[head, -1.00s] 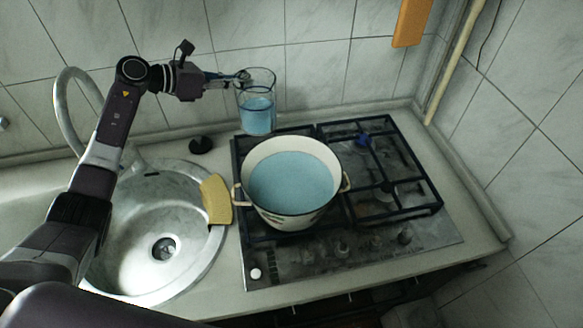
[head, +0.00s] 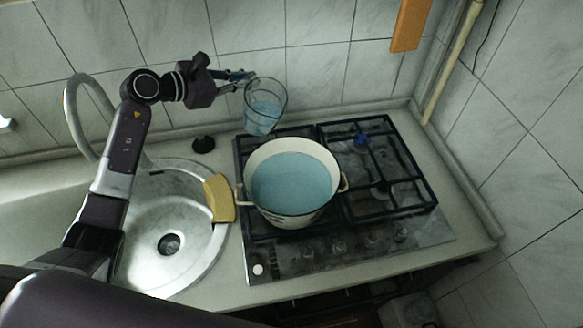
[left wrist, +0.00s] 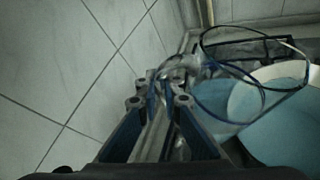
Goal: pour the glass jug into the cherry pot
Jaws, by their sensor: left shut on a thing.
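The glass jug (head: 266,104) is clear and holds blue liquid in its lower part. It is held in the air above the back left of the stove and leans slightly. My left gripper (head: 246,76) is shut on the jug near its rim; the gripper (left wrist: 168,80) and the jug (left wrist: 240,85) also show in the left wrist view. The cherry pot (head: 291,218) is cream enamel with two handles and stands on the left side of the stove. Blue liquid (head: 291,182) fills much of it. The jug is behind and to the left of the pot, apart from it.
The gas stove (head: 330,250) has black grates (head: 400,195), with the right side empty. A round steel sink (head: 150,245) with a faucet is at the left. A black knob-like thing (head: 203,144) stands near the wall.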

